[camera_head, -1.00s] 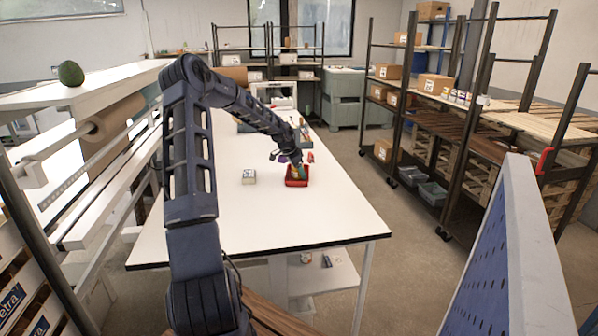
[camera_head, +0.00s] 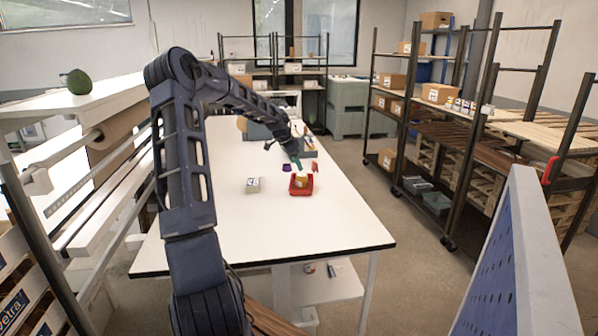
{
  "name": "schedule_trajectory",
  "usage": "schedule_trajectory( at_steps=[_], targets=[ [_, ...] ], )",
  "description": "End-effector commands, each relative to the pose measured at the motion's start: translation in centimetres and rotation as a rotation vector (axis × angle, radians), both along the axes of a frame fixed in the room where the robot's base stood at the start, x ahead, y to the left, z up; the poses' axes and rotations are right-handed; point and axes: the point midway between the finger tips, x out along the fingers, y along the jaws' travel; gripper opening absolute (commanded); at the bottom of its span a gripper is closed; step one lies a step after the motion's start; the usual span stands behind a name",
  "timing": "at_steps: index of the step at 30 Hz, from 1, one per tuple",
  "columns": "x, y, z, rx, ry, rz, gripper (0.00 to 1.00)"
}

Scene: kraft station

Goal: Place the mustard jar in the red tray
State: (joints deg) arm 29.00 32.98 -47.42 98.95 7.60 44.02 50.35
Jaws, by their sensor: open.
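The red tray (camera_head: 301,191) sits on the white table, right of its middle. The mustard jar (camera_head: 301,181), small and yellow-orange, is inside the tray; at this size I cannot tell whether it is quite upright. My gripper (camera_head: 297,164) is open, above and behind the tray, and looks apart from the jar. Its fingertips are small and hard to make out.
A small pale box (camera_head: 253,185) lies left of the tray. A purple item (camera_head: 286,168) and a red item (camera_head: 315,167) are close behind the tray. The front of the white table (camera_head: 275,232) is clear. A blue perforated panel (camera_head: 515,270) stands at the front right.

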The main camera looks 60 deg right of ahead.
Motion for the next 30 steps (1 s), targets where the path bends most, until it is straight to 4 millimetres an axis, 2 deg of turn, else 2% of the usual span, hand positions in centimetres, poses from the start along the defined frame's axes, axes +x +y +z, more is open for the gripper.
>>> schedule_trajectory(
  at_steps=[6,13,17,23,30],
  targets=[
    [0.4,0.6,1.7,0.000,0.000,0.000,0.72],
    [0.5,0.7,1.9,0.001,-0.001,0.001,0.72],
    [1.2,1.7,2.2,0.013,-0.013,0.028,0.72],
    [4.1,6.1,3.3,0.061,-0.057,0.142,0.72],
    [7.5,12.4,5.0,0.119,-0.107,0.314,0.72]
  ],
)
